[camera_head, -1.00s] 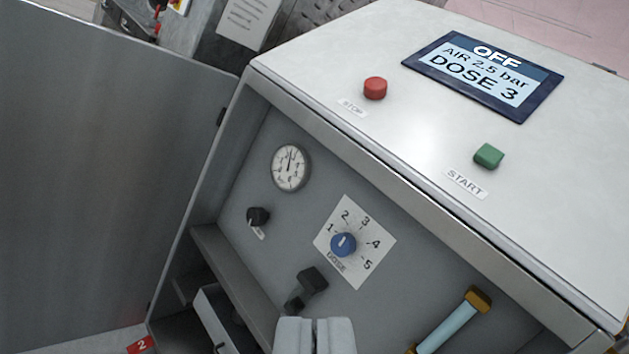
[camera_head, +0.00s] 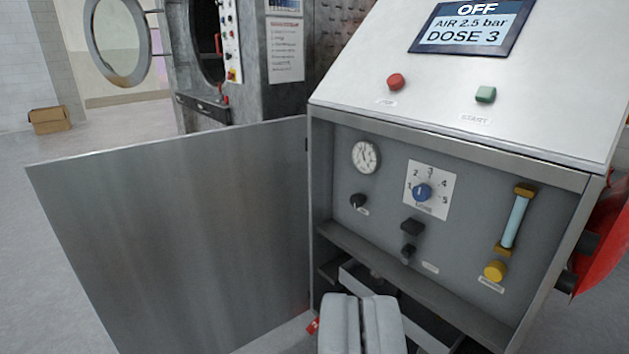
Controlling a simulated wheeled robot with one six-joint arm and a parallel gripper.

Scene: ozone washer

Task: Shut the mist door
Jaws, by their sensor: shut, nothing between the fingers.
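The mist door (camera_head: 175,235) is a flat grey metal panel, hinged at the left edge of the ozone cabinet (camera_head: 570,165). It stands wide open, swung out to the left. The cabinet front is exposed, with a pressure gauge (camera_head: 365,156), a blue dose knob (camera_head: 422,192) pointing near 1 to 2, and a black handle (camera_head: 412,227). My gripper (camera_head: 362,300) is at the bottom centre, fingers together and empty. It appears in front of the cabinet's lower opening, to the right of the door, and does not visibly touch it.
The sloped top has a red stop button (camera_head: 395,82), a green start button (camera_head: 485,94) and a screen (camera_head: 468,26) reading OFF, DOSE 3. A washer (camera_head: 210,60) with its round door (camera_head: 118,42) open stands behind. Open floor (camera_head: 35,240) lies left of the door.

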